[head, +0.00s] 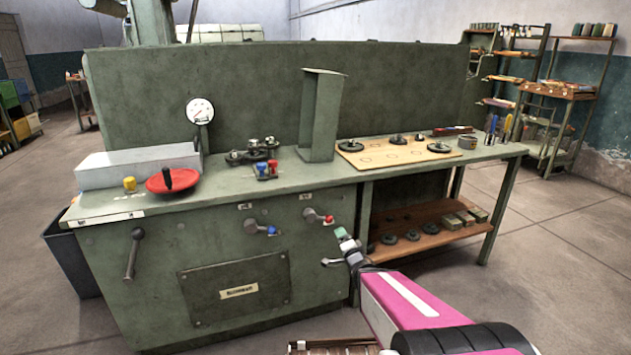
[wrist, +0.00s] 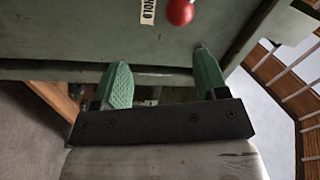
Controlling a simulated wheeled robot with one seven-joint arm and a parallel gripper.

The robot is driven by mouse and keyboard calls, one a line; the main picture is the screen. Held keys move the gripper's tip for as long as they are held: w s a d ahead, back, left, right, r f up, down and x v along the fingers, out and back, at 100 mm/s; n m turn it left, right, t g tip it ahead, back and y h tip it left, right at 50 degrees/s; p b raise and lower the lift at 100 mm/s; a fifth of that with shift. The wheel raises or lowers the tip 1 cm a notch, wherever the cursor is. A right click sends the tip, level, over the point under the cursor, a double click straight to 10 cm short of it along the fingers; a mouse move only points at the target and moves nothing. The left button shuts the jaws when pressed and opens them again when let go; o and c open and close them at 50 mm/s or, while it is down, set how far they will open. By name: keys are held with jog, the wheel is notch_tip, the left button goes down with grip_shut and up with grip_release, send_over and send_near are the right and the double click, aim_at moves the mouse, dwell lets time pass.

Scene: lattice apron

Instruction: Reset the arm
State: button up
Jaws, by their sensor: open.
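My gripper (head: 342,246) is in front of the green workbench (head: 230,200), near the right end of its front panel. My pink arm reaches up to it from the lower right. In the wrist view my gripper (wrist: 163,85) shows two green fingers, spread apart with nothing between them. A red-knobbed lever (head: 318,217) is on the panel just above and left of the gripper, and its red ball (wrist: 180,12) shows beyond the fingers in the wrist view.
A blue-knobbed lever (head: 262,229) and a dark handle (head: 133,253) are on the panel. A wooden lower shelf (head: 415,221) holds dark discs and blocks. A red disc (head: 172,182) and a wooden board (head: 385,160) are on top. Floor at right is clear.

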jog(key=s+d+f+n+g+h, duration=0.4)
jog(key=d+f+g+h, duration=0.15)
jog(key=g, duration=0.35)
jog(key=s+a+r+n+g, duration=0.1)
jog(key=s+r+n+g, duration=0.1)
jog(key=s+n+g, duration=0.5)
jog(key=s+g, duration=0.2)
jog(key=s, duration=0.2)
jog(key=shift+s+a+r+y, duration=0.2)
jog(key=shift+s+a+y, duration=0.05)
jog(key=shift+s+y, duration=0.1)
jog(key=shift+c, duration=0.4)
